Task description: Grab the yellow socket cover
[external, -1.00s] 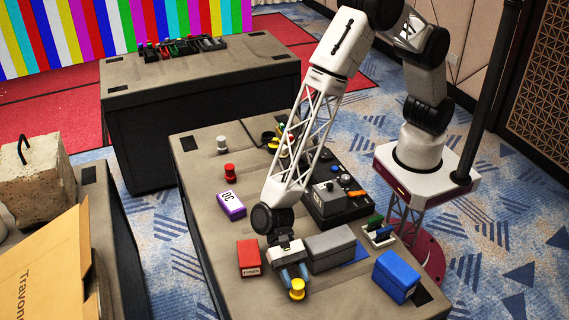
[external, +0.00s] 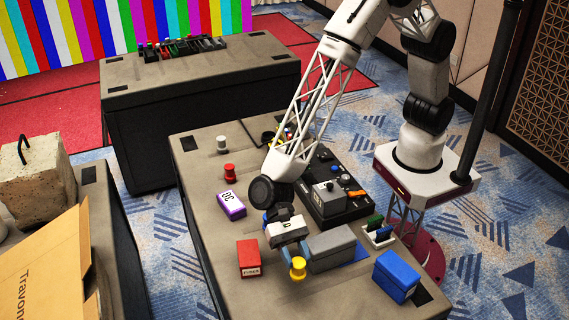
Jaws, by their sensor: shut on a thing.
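The yellow socket cover (external: 298,269) is a small round cap with a wider rim, near the front of the grey table. My gripper (external: 297,258) is shut on it, with the blue fingers around its upper side. The cover appears to be held above the table top, though the exact height is hard to tell. The far finger is partly hidden by the gripper body.
A red box (external: 248,258) stands left of my gripper and a grey case (external: 333,248) close on its right. A blue box (external: 396,276) is farther right. The table's front is clear.

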